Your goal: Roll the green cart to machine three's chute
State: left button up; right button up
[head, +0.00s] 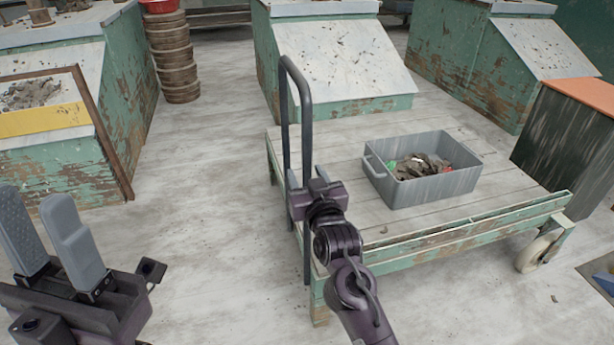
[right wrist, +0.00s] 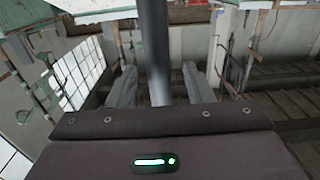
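The green cart (head: 440,248) has a plank deck, worn green side rails and a dark upright loop handle (head: 306,110) at its left end. My right gripper (head: 308,180) is at the handle's near upright. In the right wrist view the handle bar (right wrist: 155,45) stands between the two parted fingers (right wrist: 160,90), with a gap on each side. My left gripper (head: 48,232) is open and empty at the lower left, away from the cart. Green machines with pale sloping fronts stand behind (head: 345,65), at left (head: 65,160) and at right (head: 490,60). I see no numbers on them.
A grey bin (head: 425,190) with clay scraps stands on the cart deck. A stack of round brown pieces (head: 174,60) stands between two machines. A dark cabinet with an orange top (head: 570,135) is close to the cart's right end. Floor left of the cart is clear.

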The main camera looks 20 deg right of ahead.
jog(key=c, duration=0.9)
jog(key=shift+a, duration=0.1)
grip_shut()
jog(key=a+p, duration=0.3)
jog(key=a, duration=0.5)
